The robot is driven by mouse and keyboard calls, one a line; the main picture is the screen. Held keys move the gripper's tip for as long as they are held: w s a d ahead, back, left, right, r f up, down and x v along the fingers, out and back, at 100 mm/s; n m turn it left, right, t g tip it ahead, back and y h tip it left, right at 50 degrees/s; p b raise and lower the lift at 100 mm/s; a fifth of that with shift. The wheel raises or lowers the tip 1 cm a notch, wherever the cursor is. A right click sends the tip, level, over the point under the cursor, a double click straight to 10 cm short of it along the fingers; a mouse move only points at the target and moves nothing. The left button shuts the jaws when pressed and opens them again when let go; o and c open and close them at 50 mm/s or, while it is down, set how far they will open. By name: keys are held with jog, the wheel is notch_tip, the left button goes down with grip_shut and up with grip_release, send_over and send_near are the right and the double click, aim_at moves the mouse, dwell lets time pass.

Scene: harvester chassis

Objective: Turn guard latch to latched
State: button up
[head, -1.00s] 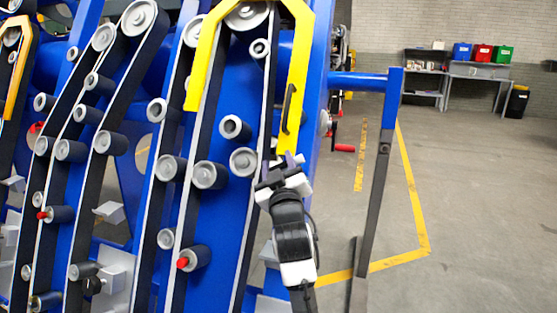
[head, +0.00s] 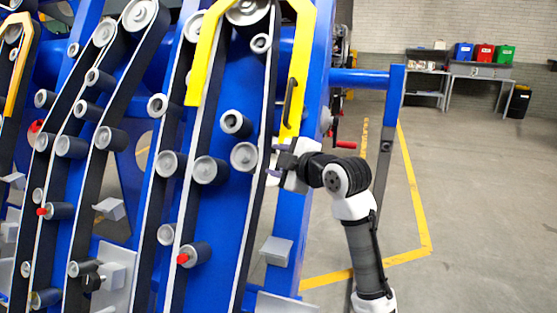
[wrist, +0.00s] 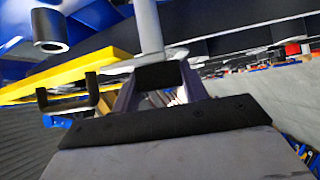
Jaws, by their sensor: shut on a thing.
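The yellow guard (head: 304,55) arches over the upper end of the right conveyor. A black handle (head: 290,103) is fixed to its right leg. My gripper (head: 276,160) is just below the lower end of that leg, pointing left. In the wrist view, its fingers (wrist: 158,85) stand on both sides of a dark block with a light grey bar (wrist: 149,25) rising behind it. I take this to be the guard latch, and the gripper is shut on it. The latch is mostly hidden in the head view, so its angle is unclear. The guard (wrist: 75,72) and handle (wrist: 68,96) lie left of the fingers.
Grey rollers (head: 244,156) and black belts fill the blue frame left of my gripper. A blue crossbar (head: 358,78) and upright post (head: 386,150) stand to the right. A red handle (head: 346,145) is behind my wrist. Open floor (head: 480,200) lies farther right.

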jog(key=shift+n+g, duration=0.5)
jog(key=shift+n, duration=0.1)
jog(key=o, duration=1)
jog(key=b+v, duration=0.1)
jog(key=v, duration=0.8)
jog(key=b+v, duration=0.1)
jog(key=v, duration=0.3)
jog(key=shift+s+d+r+b, duration=0.2)
jog(key=shift+r+b, duration=0.15)
